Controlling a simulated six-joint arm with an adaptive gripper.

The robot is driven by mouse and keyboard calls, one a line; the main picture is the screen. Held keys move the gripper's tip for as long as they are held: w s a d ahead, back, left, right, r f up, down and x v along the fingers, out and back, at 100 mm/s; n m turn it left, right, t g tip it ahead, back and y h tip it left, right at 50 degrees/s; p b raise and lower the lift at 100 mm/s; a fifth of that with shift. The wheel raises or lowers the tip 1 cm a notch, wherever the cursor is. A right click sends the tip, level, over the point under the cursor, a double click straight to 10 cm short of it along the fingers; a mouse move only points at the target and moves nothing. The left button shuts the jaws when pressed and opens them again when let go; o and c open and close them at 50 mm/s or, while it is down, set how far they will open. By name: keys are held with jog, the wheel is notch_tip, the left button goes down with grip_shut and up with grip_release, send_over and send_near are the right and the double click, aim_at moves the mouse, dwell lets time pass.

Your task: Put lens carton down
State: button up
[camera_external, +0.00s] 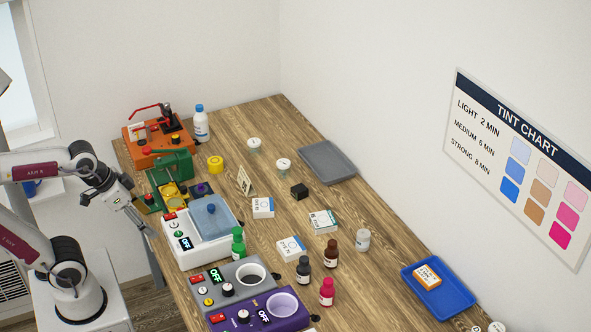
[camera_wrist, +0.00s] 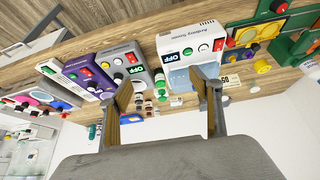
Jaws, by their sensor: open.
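My gripper (camera_external: 150,230) hangs at the left edge of the table, beside the white device. In the wrist view its two fingers (camera_wrist: 163,88) are apart with nothing held between them. Several small cartons could be the lens carton; their print is too small to read. One white carton (camera_external: 263,208) lies mid-table, another (camera_external: 290,249) lies nearer the front, and a teal-edged one (camera_external: 323,222) lies to the right. An orange-and-white carton (camera_external: 427,277) lies in the blue tray (camera_external: 459,298). All are apart from my gripper.
The white device (camera_external: 195,250), grey device (camera_external: 213,298) and purple device (camera_external: 270,318) line the left edge. Green (camera_external: 238,243), dark (camera_external: 303,270), brown (camera_external: 331,254) and pink (camera_external: 327,292) bottles stand mid-table. A grey tray (camera_external: 327,161) at the back is empty.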

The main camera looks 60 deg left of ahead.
jog(key=s, duration=0.1)
jog(key=s+f, duration=0.1)
jog(key=s, duration=0.1)
jog(key=shift+s+a+n, duration=0.1)
jog(key=shift+n, duration=0.2)
